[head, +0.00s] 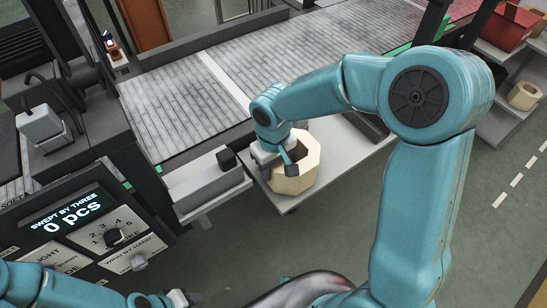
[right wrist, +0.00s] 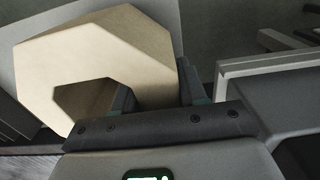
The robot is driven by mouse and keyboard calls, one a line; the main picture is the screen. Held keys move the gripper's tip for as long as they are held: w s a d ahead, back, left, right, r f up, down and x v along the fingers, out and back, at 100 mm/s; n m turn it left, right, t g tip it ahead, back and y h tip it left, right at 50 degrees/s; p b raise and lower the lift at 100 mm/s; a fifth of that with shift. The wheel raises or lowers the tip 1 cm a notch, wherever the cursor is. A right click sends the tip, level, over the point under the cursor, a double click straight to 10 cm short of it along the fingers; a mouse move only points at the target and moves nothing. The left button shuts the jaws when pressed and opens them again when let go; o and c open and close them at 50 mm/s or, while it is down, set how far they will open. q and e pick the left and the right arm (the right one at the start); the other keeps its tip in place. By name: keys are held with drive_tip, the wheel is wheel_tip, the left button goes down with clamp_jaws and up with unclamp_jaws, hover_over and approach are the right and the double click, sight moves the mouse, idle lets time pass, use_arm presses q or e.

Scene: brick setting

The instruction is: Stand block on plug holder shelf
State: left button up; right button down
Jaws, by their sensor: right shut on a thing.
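The block is a pale tan, faceted ring (head: 298,176) with a hole through it. My right gripper (head: 280,158) is shut on its wall. In the right wrist view the block (right wrist: 95,58) fills the upper left, with one finger of the gripper (right wrist: 158,88) in the hole and the other outside. In the head view the block is over or on a light grey shelf (head: 345,158) along the conveyor's front; contact is unclear. I cannot tell for sure which shelf is the plug holder's. My left gripper (head: 178,298) shows only partly at the bottom left; its jaws are unclear.
A grey bar-shaped fixture (head: 205,190) stands just left of the block. The slatted conveyor (head: 190,95) lies behind. A panel reading "0 pcs" (head: 75,210) is at the left. A red bin (head: 505,28) and another tan ring (head: 524,96) are at the right.

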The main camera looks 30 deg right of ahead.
idle(0.3)
drive_tip(key=shift+f, duration=0.2)
drive_tip(key=c, duration=0.6)
unclamp_jaws()
drive_tip(key=shift+s, duration=0.1)
drive_tip(key=shift+r, duration=0.5)
wheel_tip(320, 180, up, 11)
drive_tip(key=shift+r+p, duration=0.15)
drive_tip(key=shift+p, duration=0.3)
